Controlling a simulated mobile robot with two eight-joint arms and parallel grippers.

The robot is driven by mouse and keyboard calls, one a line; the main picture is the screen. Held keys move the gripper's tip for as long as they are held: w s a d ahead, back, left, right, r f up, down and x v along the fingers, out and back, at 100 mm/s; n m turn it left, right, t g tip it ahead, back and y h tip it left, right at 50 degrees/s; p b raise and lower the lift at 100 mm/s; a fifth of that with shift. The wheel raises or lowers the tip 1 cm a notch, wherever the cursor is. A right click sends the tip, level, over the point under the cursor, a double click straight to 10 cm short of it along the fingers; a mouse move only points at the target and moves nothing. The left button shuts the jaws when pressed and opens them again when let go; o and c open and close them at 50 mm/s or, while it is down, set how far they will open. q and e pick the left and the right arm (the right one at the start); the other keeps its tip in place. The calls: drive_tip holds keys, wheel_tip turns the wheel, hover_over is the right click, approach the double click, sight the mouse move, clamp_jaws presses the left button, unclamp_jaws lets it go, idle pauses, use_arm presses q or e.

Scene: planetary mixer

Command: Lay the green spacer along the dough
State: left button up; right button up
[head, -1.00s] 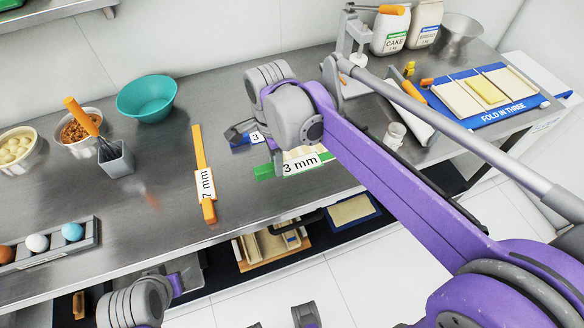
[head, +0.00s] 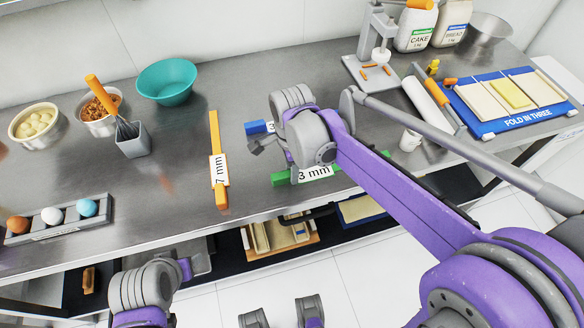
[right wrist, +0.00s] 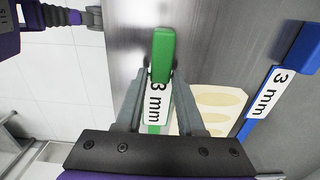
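The green spacer (head: 285,180), labelled "3 mm", is near the front edge of the counter. In the right wrist view the green spacer (right wrist: 163,52) runs lengthwise between the fingers of my right gripper (right wrist: 160,78), whose tips press on both sides. A pale slab with oval patches (right wrist: 215,100), apparently the dough, lies on the counter between the green spacer and the blue "3 mm" spacer (right wrist: 262,112). My right wrist hides most of it in the head view. My left arm (head: 150,290) is low at the left; its fingers are not clear.
An orange "7 mm" spacer (head: 214,140) lies left of the green one. The blue spacer's end (head: 258,127) shows behind my wrist. An egg tray (head: 60,220), a whisk cup (head: 132,140) and a teal bowl (head: 166,82) stand left. A blue mat (head: 520,122) lies right.

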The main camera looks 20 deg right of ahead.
drive_tip(key=shift+o, duration=1.3)
drive_tip(key=shift+r, duration=0.15)
wheel_tip(320, 180, up, 12)
drive_tip(key=p, duration=0.1)
drive_tip(key=s+d+f+n+t, duration=0.2)
drive_tip(key=s+d+f+n, duration=0.1)
drive_tip(key=s+f+n, duration=0.3)
drive_tip(key=s+d+f+n+t, duration=0.3)
drive_tip(key=s+f+n, duration=0.4)
drive_tip(key=s+n, duration=0.2)
drive_tip(key=n, duration=0.2)
drive_tip(key=shift+d+f+n, duration=0.3)
drive_tip(key=shift+s, duration=0.1)
